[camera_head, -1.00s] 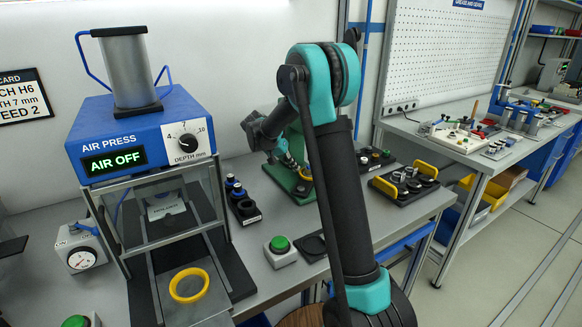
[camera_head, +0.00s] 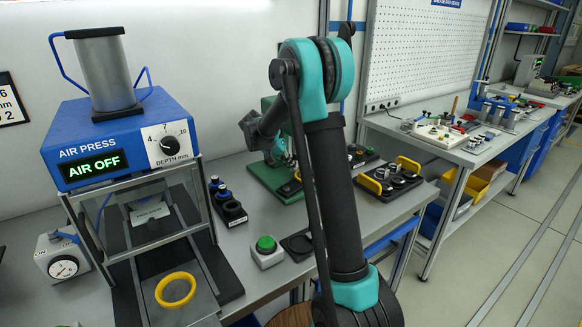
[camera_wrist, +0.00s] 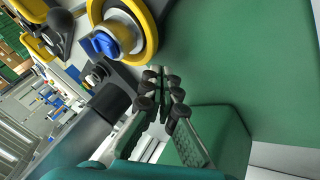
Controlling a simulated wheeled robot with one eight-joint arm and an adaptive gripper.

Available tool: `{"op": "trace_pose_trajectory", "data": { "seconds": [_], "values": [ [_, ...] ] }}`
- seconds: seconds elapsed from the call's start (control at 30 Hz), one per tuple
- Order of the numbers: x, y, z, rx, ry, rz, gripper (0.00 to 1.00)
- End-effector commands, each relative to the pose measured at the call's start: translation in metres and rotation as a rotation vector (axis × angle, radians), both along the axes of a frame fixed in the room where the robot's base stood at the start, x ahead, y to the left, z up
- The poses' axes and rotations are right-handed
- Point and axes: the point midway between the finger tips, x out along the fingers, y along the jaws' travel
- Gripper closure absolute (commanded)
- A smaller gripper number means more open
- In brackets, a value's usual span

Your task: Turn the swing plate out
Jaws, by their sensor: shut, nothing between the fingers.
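A green press-like fixture (camera_head: 268,178) stands on the bench behind my arm in the head view, partly hidden by it. In the wrist view its green surface (camera_wrist: 235,55) fills the right side. A yellow-rimmed round part (camera_wrist: 151,30) with a blue piece (camera_wrist: 103,44) at its middle lies at the top. I cannot tell which part is the swing plate. My gripper (camera_wrist: 166,85) is shut and empty, its fingertips just below the yellow-rimmed part in the picture. I cannot tell whether they touch the green surface. In the head view the fingertips are hard to make out.
The air press (camera_head: 125,140) reads AIR OFF, with a yellow ring (camera_head: 176,274) in front. A black tray with yellow handles (camera_head: 398,180) is right of my arm.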

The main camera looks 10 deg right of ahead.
Motion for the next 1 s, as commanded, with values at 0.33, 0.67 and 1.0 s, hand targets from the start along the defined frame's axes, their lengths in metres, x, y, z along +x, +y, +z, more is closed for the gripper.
{"op": "trace_pose_trajectory", "data": {
  "seconds": [0.33, 0.67, 1.0],
  "values": [
    [-0.01, 0.035, 0.048, 0.0, 0.001, 0.003, 1.0],
    [-0.018, 0.064, 0.088, 0.0, 0.001, 0.002, 1.0],
    [-0.02, 0.068, 0.093, 0.0, 0.001, 0.001, 1.0]
  ]
}}
